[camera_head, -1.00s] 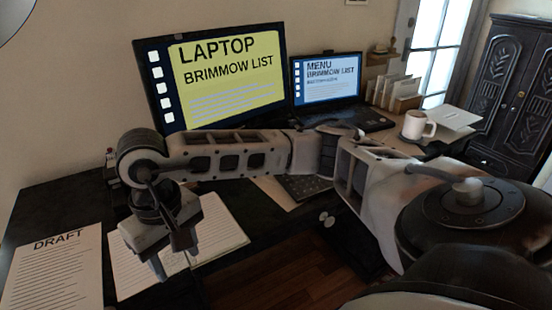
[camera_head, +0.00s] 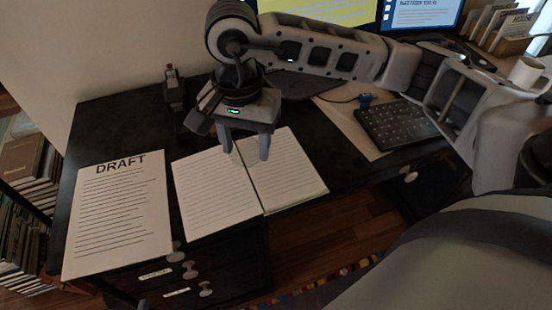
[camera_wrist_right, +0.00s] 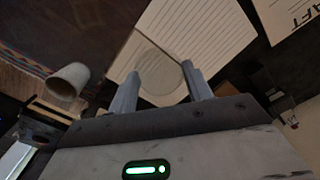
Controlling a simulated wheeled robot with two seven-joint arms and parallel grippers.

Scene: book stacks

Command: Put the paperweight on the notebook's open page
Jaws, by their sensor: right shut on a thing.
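The open notebook (camera_head: 215,195) lies on the dark desk with two lined pages, and it also shows in the wrist view (camera_wrist_right: 205,25). My right gripper (camera_head: 245,148) is above the notebook, over the back part near its spine, fingers pointing down. In the wrist view its fingers (camera_wrist_right: 160,88) stand apart with a round, see-through disc between them, the paperweight (camera_wrist_right: 160,72). The gripper is shut on it. Page lines lie beyond it, and whether it touches the page I cannot tell. In the head view the paperweight is not clearly visible. My left gripper is not in view.
A DRAFT sheet (camera_head: 120,215) lies left of the notebook. A keyboard (camera_head: 397,124) is to the right, with a white mug (camera_head: 525,73) beyond. A small dark object with a reddish top (camera_head: 172,85) stands behind the notebook. Drawers with knobs (camera_head: 190,270) are below the desk's front edge.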

